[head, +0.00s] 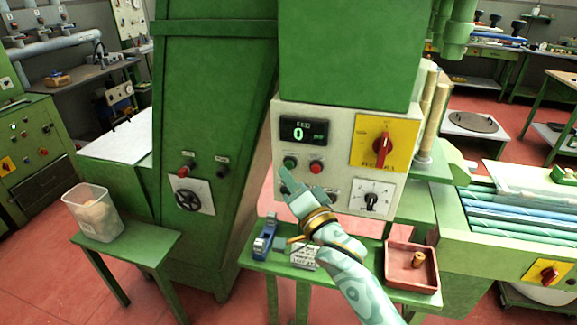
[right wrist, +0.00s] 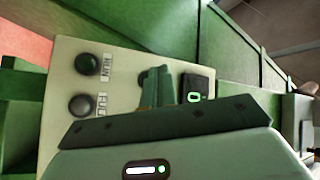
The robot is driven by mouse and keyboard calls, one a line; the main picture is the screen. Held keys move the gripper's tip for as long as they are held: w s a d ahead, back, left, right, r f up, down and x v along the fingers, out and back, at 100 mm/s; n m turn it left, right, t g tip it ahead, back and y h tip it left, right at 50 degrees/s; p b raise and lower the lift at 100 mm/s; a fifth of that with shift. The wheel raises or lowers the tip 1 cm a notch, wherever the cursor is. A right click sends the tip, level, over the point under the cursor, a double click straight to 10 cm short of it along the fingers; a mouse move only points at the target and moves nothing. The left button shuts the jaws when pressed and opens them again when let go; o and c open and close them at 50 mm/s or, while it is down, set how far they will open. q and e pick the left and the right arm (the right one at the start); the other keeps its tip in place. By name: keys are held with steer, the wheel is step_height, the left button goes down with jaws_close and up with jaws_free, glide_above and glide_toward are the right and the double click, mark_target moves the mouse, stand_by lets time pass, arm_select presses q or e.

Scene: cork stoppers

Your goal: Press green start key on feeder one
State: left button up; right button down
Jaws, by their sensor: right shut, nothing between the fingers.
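The feeder's pale control panel (head: 340,118) carries a display (head: 304,131) reading 0. Below the display are a green key (head: 290,162) and a red key (head: 317,167). My right gripper (head: 286,175) is shut and empty, its tips just below the green key in the head view. I cannot tell whether they touch the panel. In the right wrist view the shut fingers (right wrist: 158,88) stand before the panel (right wrist: 120,120), near the display (right wrist: 196,98), and hide part of the key row. Two dark round buttons (right wrist: 88,64) show left of the fingers. My left gripper is not in view.
A yellow plate with a red rotary switch (head: 383,143) and a dial (head: 371,200) sit at the panel's right. Below, a small green table holds a blue tool (head: 265,238) and a red tray (head: 402,284) with a cork (head: 417,260). A clear bin (head: 98,228) stands left.

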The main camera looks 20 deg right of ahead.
stand_by(0.7)
steer(key=shift+w+d+p, duration=0.25)
steer(key=shift+w+p, duration=0.1)
steer(key=shift+w+d, duration=0.25)
steer(key=shift+w, duration=0.1)
stand_by(0.7)
steer(key=shift+s+a, duration=0.1)
steer(key=shift+s+a+p, duration=0.4)
steer(key=shift+s+p, duration=0.25)
steer(key=shift+p, duration=0.05)
